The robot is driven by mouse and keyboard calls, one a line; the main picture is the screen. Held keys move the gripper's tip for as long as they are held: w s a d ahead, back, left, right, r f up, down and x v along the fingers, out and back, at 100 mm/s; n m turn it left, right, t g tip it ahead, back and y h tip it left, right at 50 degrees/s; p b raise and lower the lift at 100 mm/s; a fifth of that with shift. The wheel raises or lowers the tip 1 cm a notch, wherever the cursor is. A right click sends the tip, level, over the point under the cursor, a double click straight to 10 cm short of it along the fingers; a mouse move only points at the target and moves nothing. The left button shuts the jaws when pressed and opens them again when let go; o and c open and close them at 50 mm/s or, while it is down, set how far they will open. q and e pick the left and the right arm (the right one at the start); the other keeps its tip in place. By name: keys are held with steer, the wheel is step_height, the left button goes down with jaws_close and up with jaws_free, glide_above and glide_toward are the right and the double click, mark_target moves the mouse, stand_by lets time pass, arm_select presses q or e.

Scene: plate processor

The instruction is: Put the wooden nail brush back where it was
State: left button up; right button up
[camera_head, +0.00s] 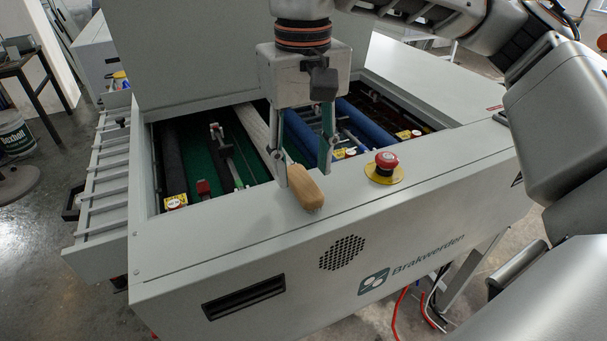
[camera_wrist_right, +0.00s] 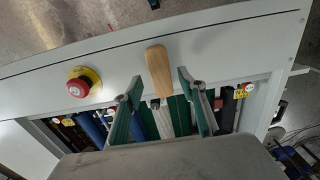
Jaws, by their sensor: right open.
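The wooden nail brush (camera_head: 307,189) is a light brown, rounded block lying on the grey front ledge of the plate processor (camera_head: 225,240), near the edge of its open bay. It also shows in the right wrist view (camera_wrist_right: 158,70). My right gripper (camera_head: 303,175) is open above the bay's front edge, fingers pointing down. In the right wrist view its fingertips (camera_wrist_right: 160,82) stand apart on either side of the brush's near end, with gaps between. Nothing is held. My left gripper is not in view.
A red emergency stop button (camera_head: 386,160) on a yellow disc stands on the ledge, right of the brush. The open bay holds blue rollers (camera_head: 362,122) and a green bed (camera_head: 197,155). The ledge is clear left of the brush.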

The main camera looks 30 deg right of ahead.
mark_target(304, 182)
step_height(304, 182, up, 9)
steer(key=p, duration=0.1)
steer(key=shift+f, duration=0.15)
stand_by(0.5)
